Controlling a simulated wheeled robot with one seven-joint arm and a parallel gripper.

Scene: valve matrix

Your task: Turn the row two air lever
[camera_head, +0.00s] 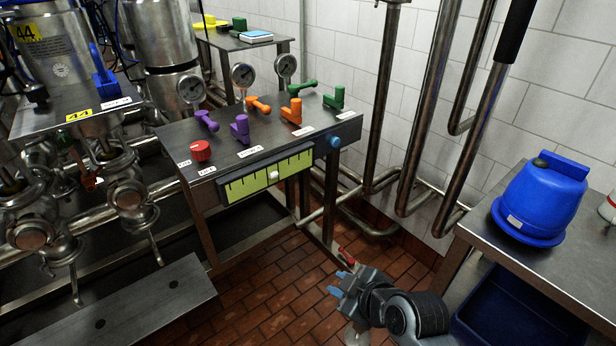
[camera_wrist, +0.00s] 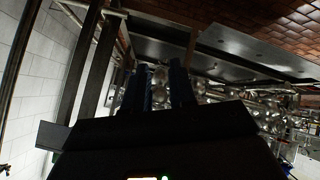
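The valve table (camera_head: 225,165) carries two rows of coloured levers. The back row has a purple lever (camera_head: 206,120), an orange lever (camera_head: 259,105) and a green lever (camera_head: 302,88). The front row has a purple lever (camera_head: 240,129), an orange lever (camera_head: 292,111) and a green lever (camera_head: 335,99). The small white labels are too small to read, so I cannot tell which lever is the air one. My gripper (camera_head: 341,286) is low at the right, in front of the table and apart from it. In the wrist view its blue fingers (camera_wrist: 158,78) stand apart, with nothing held between them.
A red knob (camera_head: 201,151) and a blue knob (camera_head: 334,141) sit at the table's ends, with a yellow-green scale (camera_head: 270,176) along the front. Steel pipes (camera_head: 425,110) rise behind. A side table with a blue container (camera_head: 541,195) is at the right. Open brick floor (camera_head: 265,285) lies before the table.

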